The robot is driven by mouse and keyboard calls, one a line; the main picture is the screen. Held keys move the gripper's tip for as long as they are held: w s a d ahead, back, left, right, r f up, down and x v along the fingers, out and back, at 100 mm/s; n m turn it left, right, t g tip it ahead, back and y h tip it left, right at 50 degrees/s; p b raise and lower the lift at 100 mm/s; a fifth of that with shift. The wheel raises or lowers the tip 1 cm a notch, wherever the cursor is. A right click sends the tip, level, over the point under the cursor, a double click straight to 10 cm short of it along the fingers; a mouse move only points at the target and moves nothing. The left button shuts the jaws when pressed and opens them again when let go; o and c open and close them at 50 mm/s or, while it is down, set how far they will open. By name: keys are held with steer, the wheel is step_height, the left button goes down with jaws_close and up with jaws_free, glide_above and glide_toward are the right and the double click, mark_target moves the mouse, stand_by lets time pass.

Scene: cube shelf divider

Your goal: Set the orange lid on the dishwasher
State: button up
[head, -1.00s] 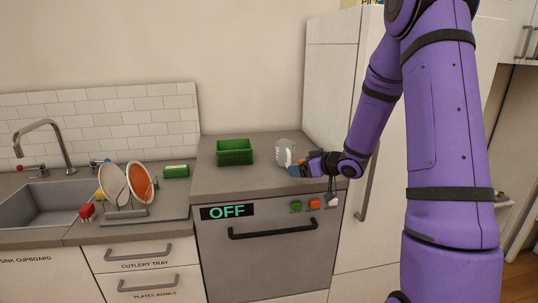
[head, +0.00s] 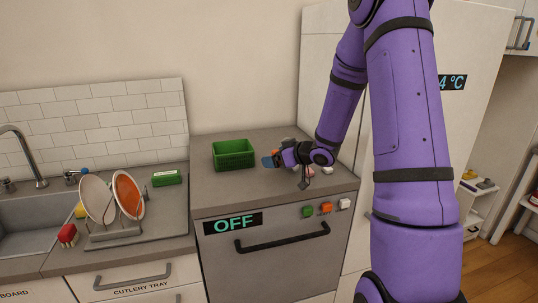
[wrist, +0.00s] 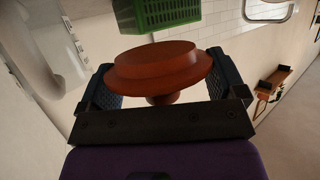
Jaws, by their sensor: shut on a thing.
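The orange lid (wrist: 160,65) is a round, stepped disc with a knob below it in the wrist view. My gripper (wrist: 160,85) is shut on it, one dark finger at each side. In the head view my gripper (head: 268,160) is over the worktop, just right of the green basket; the lid is mostly hidden there. The dishwasher (head: 275,262) has a grey front, a black handle and a display reading OFF. Its grey top (head: 225,191) is below my gripper. I cannot tell how high the lid is above it.
The green basket (head: 234,161) stands at the back left of the dishwasher top, close to my gripper; it also shows in the wrist view (wrist: 165,14). A dish rack with plates (head: 128,196) and a sink (head: 35,215) are left. The front of the top looks clear.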

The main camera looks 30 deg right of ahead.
mark_target(277, 181)
steer(key=shift+f, duration=3.05)
steer(key=shift+f, duration=0.35)
steer(key=o, duration=0.9)
steer(key=shift+c, duration=0.2)
steer(key=v, duration=1)
steer(key=shift+s, duration=0.35)
steer(key=shift+d+r, duration=0.1)
steer(key=shift+r, duration=0.05)
